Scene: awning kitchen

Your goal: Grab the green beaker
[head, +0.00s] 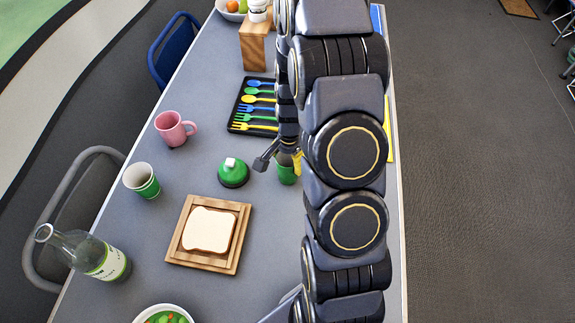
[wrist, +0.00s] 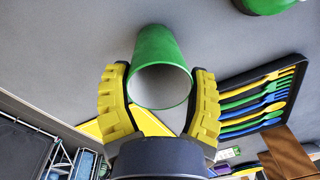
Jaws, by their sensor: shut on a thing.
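The green beaker (head: 287,174) shows in the head view at the middle of the grey table, partly hidden behind my arm. In the wrist view the beaker (wrist: 157,45) sits between the two yellow-padded fingers, with its pale open mouth toward the camera. My gripper (wrist: 160,85) is shut on it, one finger on each side. In the head view only part of my gripper (head: 284,162) shows beside the beaker. I cannot tell whether the beaker touches the table.
A green round item with a white top (head: 233,172) stands just left of the beaker. A black cutlery tray (head: 236,112) lies behind.

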